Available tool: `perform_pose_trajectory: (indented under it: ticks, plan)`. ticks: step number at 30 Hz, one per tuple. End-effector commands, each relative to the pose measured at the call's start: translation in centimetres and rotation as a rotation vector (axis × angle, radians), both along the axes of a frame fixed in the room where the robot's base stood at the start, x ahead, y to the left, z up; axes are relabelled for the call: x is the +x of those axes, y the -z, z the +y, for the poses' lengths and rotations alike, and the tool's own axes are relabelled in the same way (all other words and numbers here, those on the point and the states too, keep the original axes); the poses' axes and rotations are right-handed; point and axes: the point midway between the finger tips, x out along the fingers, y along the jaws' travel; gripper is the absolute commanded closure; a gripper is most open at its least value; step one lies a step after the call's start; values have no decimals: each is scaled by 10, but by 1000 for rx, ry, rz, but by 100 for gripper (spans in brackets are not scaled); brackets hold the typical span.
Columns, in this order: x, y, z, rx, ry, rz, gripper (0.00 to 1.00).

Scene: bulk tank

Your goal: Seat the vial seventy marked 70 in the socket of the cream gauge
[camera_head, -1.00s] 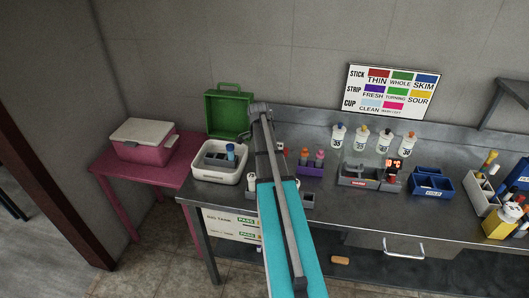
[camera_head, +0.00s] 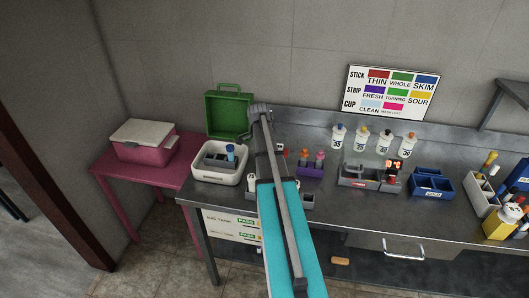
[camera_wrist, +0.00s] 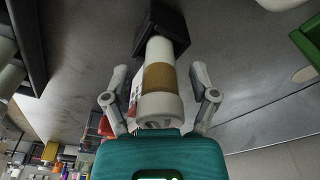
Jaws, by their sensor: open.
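In the wrist view, a white cylindrical vial (camera_wrist: 159,80) with a tan band stands between the two fingers of my open gripper (camera_wrist: 160,98). Its far end meets a dark block (camera_wrist: 165,25). I cannot read a number on it, so I cannot tell whether it is vial 70. A small white vial (camera_head: 252,184) shows just left of the arm. I cannot pick out the cream gauge for sure in either view.
A cream tub (camera_head: 232,178) with a grey insert and a blue-capped vial (camera_head: 230,153) stands left of my arm. A green case (camera_head: 228,112) is behind it. A purple rack (camera_head: 310,171), a grey device (camera_head: 352,181) and blue bins (camera_head: 432,184) stand to the right.

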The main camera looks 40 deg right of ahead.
Motion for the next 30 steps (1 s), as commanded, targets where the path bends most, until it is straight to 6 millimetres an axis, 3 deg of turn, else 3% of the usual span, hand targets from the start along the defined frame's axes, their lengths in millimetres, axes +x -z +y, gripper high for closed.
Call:
perform_pose_trajectory:
  ticks: [30]
  plan:
    - [3,-81,9,0,0,0,24]
